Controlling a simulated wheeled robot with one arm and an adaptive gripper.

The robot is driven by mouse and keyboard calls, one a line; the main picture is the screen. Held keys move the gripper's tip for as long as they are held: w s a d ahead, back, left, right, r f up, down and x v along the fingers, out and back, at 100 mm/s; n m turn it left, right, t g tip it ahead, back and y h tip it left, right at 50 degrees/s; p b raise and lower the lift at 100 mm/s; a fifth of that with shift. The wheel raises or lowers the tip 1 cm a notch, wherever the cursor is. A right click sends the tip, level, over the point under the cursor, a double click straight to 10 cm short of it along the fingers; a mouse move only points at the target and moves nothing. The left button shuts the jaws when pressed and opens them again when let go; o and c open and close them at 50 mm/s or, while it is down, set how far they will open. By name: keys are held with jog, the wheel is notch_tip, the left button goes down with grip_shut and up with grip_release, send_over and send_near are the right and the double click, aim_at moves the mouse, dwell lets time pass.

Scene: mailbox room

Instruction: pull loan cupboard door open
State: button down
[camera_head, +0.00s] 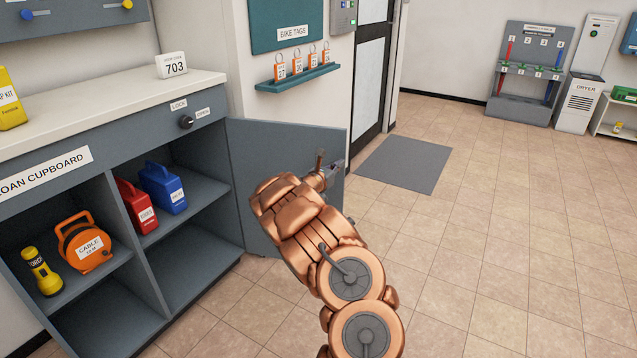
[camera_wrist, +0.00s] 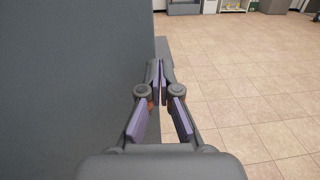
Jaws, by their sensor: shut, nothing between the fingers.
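The loan cupboard (camera_head: 45,170) is a grey unit with a white top and a label strip. Its grey door (camera_head: 285,140) stands wide open, swung out to the right on its hinge side. My gripper (camera_head: 328,172) is at the door's free edge, partly hidden by my copper arm. In the wrist view my gripper (camera_wrist: 160,85) is shut and empty, its fingers together beside the door panel (camera_wrist: 75,80) on the left. Whether the fingers touch the door is unclear. A black lock knob (camera_head: 186,121) sits on the cupboard's front strip.
Inside the cupboard are a red case (camera_head: 137,205), a blue case (camera_head: 163,188), an orange cable reel (camera_head: 85,243) and a yellow torch (camera_head: 41,271). A bike tag shelf (camera_head: 298,78) hangs behind the door. Tiled floor (camera_head: 500,220) to the right is clear.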

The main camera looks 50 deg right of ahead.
jog(key=s+a, duration=0.5)
jog(key=a, duration=0.8)
jog(key=shift+s+p, duration=0.2)
jog(key=shift+p, duration=0.1)
